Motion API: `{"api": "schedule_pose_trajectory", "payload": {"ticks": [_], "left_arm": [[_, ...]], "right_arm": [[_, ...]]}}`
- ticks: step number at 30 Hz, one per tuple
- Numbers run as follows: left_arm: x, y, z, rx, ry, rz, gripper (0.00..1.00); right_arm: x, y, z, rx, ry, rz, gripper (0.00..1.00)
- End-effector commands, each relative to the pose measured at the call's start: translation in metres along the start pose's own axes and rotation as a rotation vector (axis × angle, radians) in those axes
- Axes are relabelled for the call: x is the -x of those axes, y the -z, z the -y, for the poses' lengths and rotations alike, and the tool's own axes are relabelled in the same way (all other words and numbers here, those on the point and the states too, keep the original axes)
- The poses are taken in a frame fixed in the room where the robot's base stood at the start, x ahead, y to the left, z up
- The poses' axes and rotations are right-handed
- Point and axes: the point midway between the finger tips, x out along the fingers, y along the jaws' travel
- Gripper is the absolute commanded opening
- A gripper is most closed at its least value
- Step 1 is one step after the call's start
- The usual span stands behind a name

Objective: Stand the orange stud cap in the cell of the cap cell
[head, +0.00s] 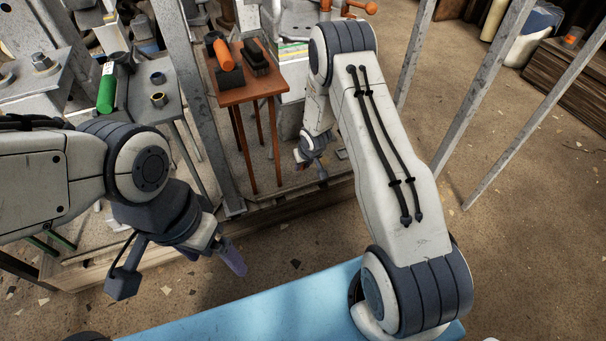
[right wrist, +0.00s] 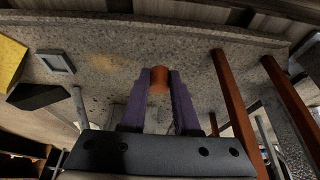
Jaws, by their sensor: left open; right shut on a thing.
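The orange stud cap (right wrist: 159,80) is between the two purple fingers of my right gripper (right wrist: 160,88) in the right wrist view; the gripper is shut on it. The floor of the rig lies beyond the cap. A small grey square frame (right wrist: 57,62), which looks like the cap cell, is on that floor, left of the cap and apart from it. In the head view my right gripper (head: 318,172) is low, right of the red-brown table; the cap is not clear there. My left gripper (head: 214,256) is open and empty above the ground at lower left.
A red-brown table (head: 265,92) bears an orange cylinder (head: 222,55) and a dark block (head: 255,56). Its legs (right wrist: 229,95) stand right of my right gripper. Grey posts (head: 196,110) rise nearby. A green cylinder (head: 106,90) lies on a grey bench at left.

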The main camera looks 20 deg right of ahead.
Motion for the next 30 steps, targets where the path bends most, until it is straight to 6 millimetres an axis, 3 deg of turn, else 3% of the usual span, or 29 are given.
{"api": "schedule_pose_trajectory", "payload": {"ticks": [7, 20, 21, 23, 30], "left_arm": [[-0.025, -0.001, 0.002, 0.0, 0.0, 0.0, 0.91], [-0.026, -0.001, 0.002, 0.0, 0.0, 0.0, 0.91], [-0.026, -0.001, 0.002, 0.0, 0.0, 0.0, 0.91], [-0.026, -0.001, 0.002, 0.0, 0.0, 0.0, 0.91], [-0.026, -0.001, 0.002, 0.0, 0.0, 0.0, 0.91]], "right_arm": [[-0.032, -0.013, 0.0, 0.0, 0.0, 0.001, 0.0], [-0.036, -0.015, 0.0, 0.001, 0.0, 0.0, 0.0], [-0.036, -0.015, 0.0, 0.002, 0.0, -0.001, 0.33], [-0.035, -0.015, 0.0, 0.002, 0.0, -0.001, 0.56], [-0.035, -0.015, 0.0, 0.001, 0.0, 0.0, 0.6]]}}
